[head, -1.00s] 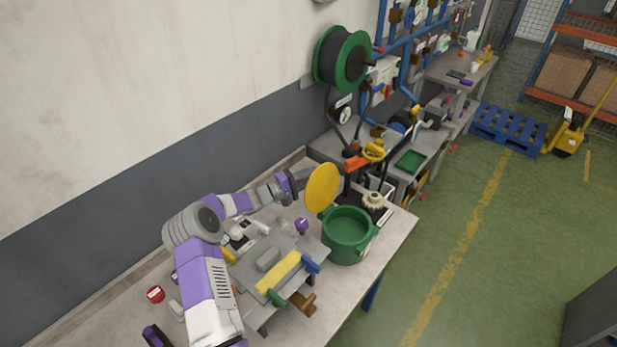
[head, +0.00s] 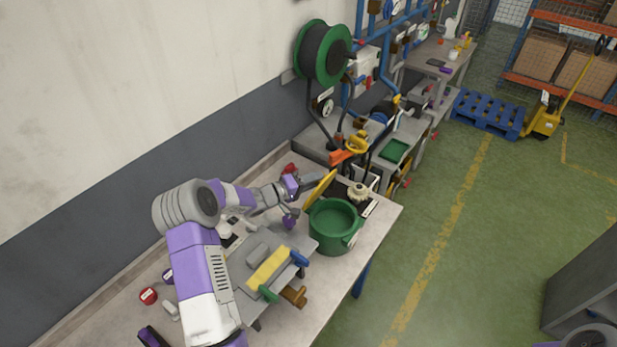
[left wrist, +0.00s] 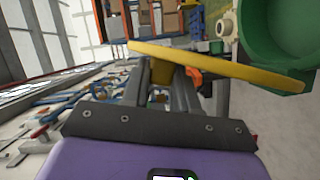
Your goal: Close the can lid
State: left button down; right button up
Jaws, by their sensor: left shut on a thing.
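The green can (head: 333,228) stands on the workbench with its top open; part of it also shows at the upper right of the left wrist view (left wrist: 270,65). The yellow can lid (head: 321,187) stands steeply tilted at the can's back left rim, seen nearly edge-on. In the left wrist view the lid (left wrist: 225,66) crosses in front of my fingers as a thin strip. My left gripper (head: 317,182) is shut on the lid from its left side; the exact contact is partly hidden by the lid. My right gripper is out of view.
A grey fixture with a yellow bar (head: 268,267) stands left of the can. A pale gear-like part (head: 358,192) is behind the can. A hose reel (head: 323,54) hangs on the wall. The floor to the right (head: 430,230) is clear.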

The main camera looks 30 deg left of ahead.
pick_arm(q)
jog(key=shift+d+f, duration=0.15)
jog(key=shift+d, duration=0.5)
jog(key=c, duration=0.9)
grip_release()
jog(key=shift+d, duration=0.1)
jog(key=shift+s+a, duration=0.35)
jog(key=shift+a, duration=0.1)
jog(key=v, duration=0.6)
jog(key=shift+s+b, duration=0.35)
jog(key=shift+b, duration=0.05)
